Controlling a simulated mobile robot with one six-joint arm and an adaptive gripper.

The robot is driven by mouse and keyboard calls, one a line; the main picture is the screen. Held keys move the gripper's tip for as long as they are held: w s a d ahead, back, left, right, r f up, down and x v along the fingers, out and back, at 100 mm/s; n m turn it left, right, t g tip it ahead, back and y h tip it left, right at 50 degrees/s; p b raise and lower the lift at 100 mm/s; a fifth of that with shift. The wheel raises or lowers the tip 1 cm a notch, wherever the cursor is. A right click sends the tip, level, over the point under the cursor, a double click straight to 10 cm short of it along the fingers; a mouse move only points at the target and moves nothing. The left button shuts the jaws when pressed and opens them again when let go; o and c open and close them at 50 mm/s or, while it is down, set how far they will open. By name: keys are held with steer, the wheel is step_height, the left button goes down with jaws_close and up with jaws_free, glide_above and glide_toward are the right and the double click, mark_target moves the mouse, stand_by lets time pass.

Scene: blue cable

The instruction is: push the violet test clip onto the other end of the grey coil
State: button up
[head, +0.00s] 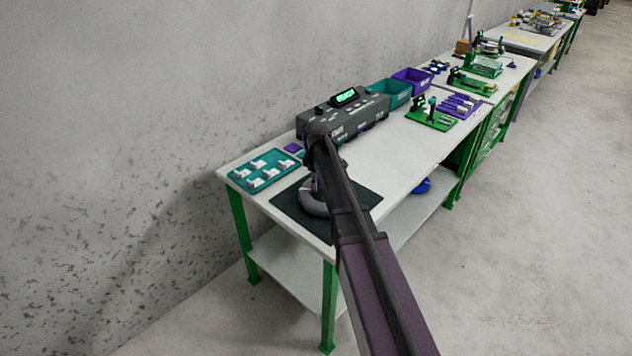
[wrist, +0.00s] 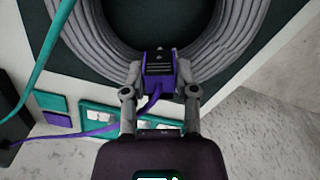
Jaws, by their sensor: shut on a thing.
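In the wrist view my gripper (wrist: 160,88) is shut on the violet test clip (wrist: 158,72), a dark block with violet sides. A violet lead (wrist: 100,131) runs from the clip off to the left. The grey coil (wrist: 205,57) fills the upper part of that view, and the clip sits at its near edge; I cannot tell whether it touches. In the head view the coil (head: 311,201) lies on a dark mat (head: 359,194), mostly hidden behind my arm. A teal lead (wrist: 40,64) crosses the left of the wrist view. The coil's ends cannot be made out.
A grey tester with a lit green display (head: 346,97) stands behind the coil. A teal tray with white parts (head: 240,178) lies at the table's left end. Teal (head: 394,93) and violet (head: 412,80) bins stand farther back. The white tabletop right of the mat is clear.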

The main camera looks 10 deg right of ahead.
steer(key=shift+f+b, duration=0.95)
steer(key=shift+b, duration=0.1)
stand_by(3.5)
steer(key=o, duration=0.5)
steer(key=o, duration=0.5)
steer(key=shift+o, duration=0.2)
steer(key=shift+r, duration=0.1)
steer(key=shift+r+p, duration=3.4)
steer(key=shift+p, duration=0.15)
